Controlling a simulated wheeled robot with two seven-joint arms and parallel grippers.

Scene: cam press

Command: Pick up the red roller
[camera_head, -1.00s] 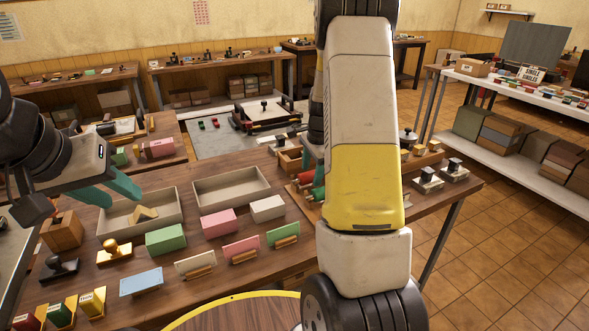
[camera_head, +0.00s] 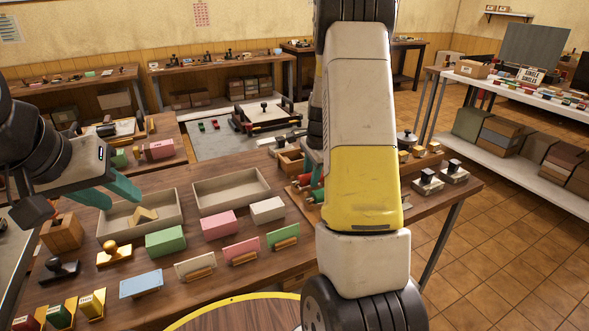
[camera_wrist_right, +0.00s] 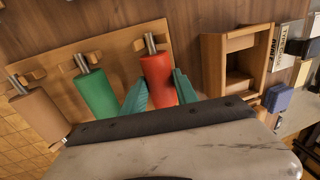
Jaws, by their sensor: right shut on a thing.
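The red roller (camera_wrist_right: 158,78) lies between the teal fingers of my right gripper (camera_wrist_right: 160,92) in the right wrist view. The gripper is shut on it. The roller's metal shaft end points to the wooden rack (camera_wrist_right: 118,45); I cannot tell whether it is clear of the rack. My left gripper (camera_head: 108,190) is open and empty, above the table near a beige tray (camera_head: 165,230).
A green roller (camera_wrist_right: 97,93) and a brown roller (camera_wrist_right: 40,113) lie beside the red one. A wooden box (camera_wrist_right: 237,62) stands close on the other side. Another beige tray (camera_head: 232,188), coloured blocks and stamps stand on the table (camera_head: 205,250).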

